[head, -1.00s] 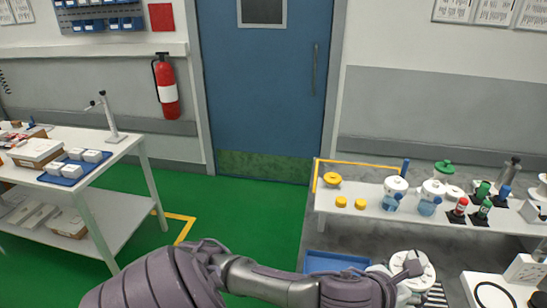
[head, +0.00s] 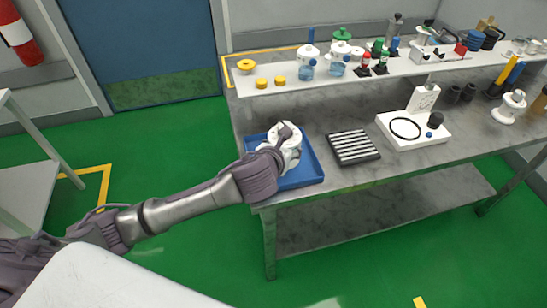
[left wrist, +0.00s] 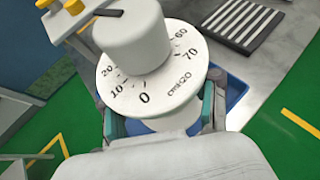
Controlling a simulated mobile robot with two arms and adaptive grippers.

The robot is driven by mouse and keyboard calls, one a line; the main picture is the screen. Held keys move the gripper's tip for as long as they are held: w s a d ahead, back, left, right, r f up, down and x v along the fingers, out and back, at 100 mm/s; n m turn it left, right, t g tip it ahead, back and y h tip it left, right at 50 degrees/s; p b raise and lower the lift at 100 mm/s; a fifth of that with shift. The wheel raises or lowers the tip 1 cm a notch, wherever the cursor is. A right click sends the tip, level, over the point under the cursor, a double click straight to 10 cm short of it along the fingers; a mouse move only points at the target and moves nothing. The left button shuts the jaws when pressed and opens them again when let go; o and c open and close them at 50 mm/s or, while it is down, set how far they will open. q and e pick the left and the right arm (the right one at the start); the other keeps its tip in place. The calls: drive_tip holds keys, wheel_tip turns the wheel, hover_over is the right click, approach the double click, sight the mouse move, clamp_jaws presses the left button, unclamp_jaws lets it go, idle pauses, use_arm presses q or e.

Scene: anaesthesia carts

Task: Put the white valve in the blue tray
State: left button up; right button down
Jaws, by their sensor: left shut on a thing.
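The white valve (head: 291,157), a round body with a numbered dial, is in my left gripper above the blue tray (head: 312,165). In the left wrist view the valve (left wrist: 180,86) fills the middle, with its knob up and the dial marked cmH2O. My left gripper (left wrist: 160,112) is shut on it, one finger at each side. The blue tray (left wrist: 236,88) shows behind the valve. I cannot tell whether the valve's underside touches the tray, as it is hidden. My right gripper is not in view.
The tray lies at the left end of a grey bench (head: 330,118). To its right are a black striped mat (head: 353,147) and a white stand with a black ring (head: 412,130). A raised shelf (head: 285,77) behind holds several caps and bottles.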

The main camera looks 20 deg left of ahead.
use_arm(q)
drive_tip(key=shift+s+a+f, duration=0.25)
drive_tip(key=shift+a+f, duration=0.65)
drive_tip(key=shift+a, duration=0.3)
drive_tip(key=shift+f, duration=1.9)
drive_tip(key=shift+f, duration=0.1)
drive_tip(key=o, duration=1.4)
drive_tip(key=shift+o, duration=0.2)
drive_tip(key=v, duration=1.2)
drive_tip(key=shift+s, duration=0.1)
